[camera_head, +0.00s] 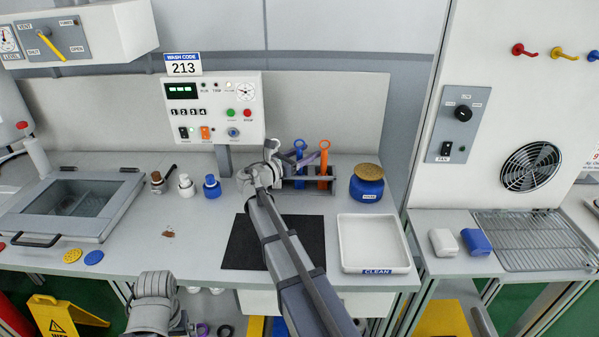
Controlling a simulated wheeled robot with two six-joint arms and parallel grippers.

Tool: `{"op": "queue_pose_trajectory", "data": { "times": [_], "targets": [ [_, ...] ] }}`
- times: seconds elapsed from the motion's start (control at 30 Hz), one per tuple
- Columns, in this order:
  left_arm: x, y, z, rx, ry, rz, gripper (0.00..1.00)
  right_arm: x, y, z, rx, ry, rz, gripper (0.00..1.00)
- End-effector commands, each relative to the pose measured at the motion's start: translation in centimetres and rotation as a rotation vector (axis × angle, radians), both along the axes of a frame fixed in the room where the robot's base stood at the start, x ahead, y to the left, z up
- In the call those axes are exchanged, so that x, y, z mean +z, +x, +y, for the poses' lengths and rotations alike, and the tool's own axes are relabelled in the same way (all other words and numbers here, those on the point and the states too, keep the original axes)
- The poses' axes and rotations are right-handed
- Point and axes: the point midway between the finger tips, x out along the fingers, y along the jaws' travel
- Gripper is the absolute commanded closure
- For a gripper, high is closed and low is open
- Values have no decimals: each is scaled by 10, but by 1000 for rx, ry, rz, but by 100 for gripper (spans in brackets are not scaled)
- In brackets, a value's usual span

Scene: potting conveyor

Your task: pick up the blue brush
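The blue brush (299,148) stands upright in a dark rack (309,186) at the back of the bench, its ringed handle on top. An orange brush (323,163) stands just right of it. My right gripper (277,150) is at the rack's left side, close to the blue brush. Its fingers are small and partly hidden by my wrist, so I cannot tell whether they are open or touch the brush. My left arm shows at the lower left, away from the rack; I cannot make out its fingers.
A blue jar (367,189) stands right of the rack. A white tray (345,243) and a black mat (238,249) lie in front. Small bottles (186,186) stand to the left, near a lidded basin (110,222). A control panel (213,107) rises behind.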

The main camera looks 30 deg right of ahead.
Motion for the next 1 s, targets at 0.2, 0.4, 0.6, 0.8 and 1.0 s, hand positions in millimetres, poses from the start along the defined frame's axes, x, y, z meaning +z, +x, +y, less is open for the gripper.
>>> {"op": "queue_pose_trajectory", "data": {
  "times": [0.2,0.4,0.6,0.8,1.0],
  "targets": [
    [0,0,0,0,0,0,0,0,0,0,0,0,0,63],
    [0,0,0,0,0,0,0,0,0,0,-1,0,0,85],
    [0,0,0,0,0,0,0,0,0,0,-1,0,0,100],
    [0,0,0,0,0,0,0,0,0,0,-1,0,0,100],
    [0,0,0,0,0,0,0,0,0,0,-1,0,0,100]
  ]
}}
